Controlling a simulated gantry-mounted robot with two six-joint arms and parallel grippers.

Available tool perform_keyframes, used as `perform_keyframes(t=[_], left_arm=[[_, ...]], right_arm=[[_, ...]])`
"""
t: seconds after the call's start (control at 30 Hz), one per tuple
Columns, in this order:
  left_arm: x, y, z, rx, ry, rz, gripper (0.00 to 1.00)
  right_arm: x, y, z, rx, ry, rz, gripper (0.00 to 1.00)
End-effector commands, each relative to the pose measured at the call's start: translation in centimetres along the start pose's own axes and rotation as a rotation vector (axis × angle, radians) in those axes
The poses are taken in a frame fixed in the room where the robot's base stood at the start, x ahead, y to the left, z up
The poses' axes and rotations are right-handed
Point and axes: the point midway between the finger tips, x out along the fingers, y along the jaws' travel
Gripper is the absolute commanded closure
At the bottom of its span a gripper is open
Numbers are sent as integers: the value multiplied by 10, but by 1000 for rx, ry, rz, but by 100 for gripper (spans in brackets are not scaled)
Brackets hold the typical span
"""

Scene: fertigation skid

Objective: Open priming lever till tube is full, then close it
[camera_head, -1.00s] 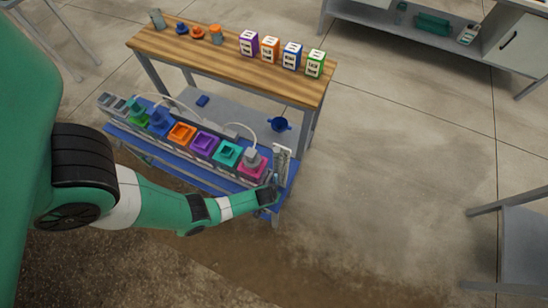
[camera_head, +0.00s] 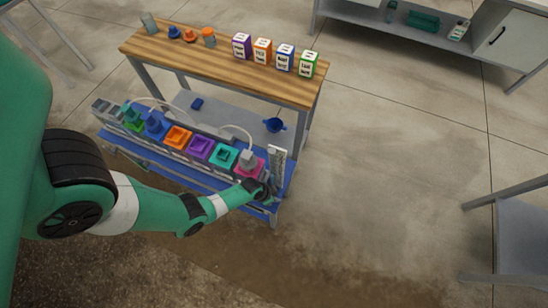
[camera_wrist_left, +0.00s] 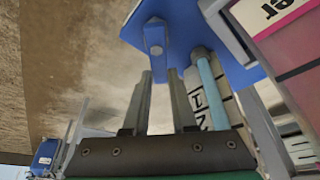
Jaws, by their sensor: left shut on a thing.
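My left gripper (camera_head: 266,188) is at the right end of the blue skid bench (camera_head: 289,178), low beside the upright white gauge plate (camera_head: 277,162). In the left wrist view its two fingers (camera_wrist_left: 160,78) are close together, shut on the blue priming lever (camera_wrist_left: 154,36), whose rounded end shows at the fingertips. Just right of the fingers stands the tube (camera_wrist_left: 208,88), with a light-blue column showing along it, in front of a white plate with black marks. My right gripper is not in view.
A pink-framed pump unit (camera_head: 250,165) stands close to the gripper, with teal, purple, orange and blue units in a row to its left. Behind is a wooden table (camera_head: 225,72) with labelled boxes.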

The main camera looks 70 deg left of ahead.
Motion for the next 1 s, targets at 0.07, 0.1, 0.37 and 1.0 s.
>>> perform_keyframes(t=[0.07, 0.1, 0.37, 1.0], left_arm=[[1, 2, 1, 63, 0, 27, 100], [1, 3, 1, 97, 1, 41, 100], [1, 10, 2, 327, 0, 136, 100], [-3, 20, 8, 691, -4, 285, 100]], right_arm=[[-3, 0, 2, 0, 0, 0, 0], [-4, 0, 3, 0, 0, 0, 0], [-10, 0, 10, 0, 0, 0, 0], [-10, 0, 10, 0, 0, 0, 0]])
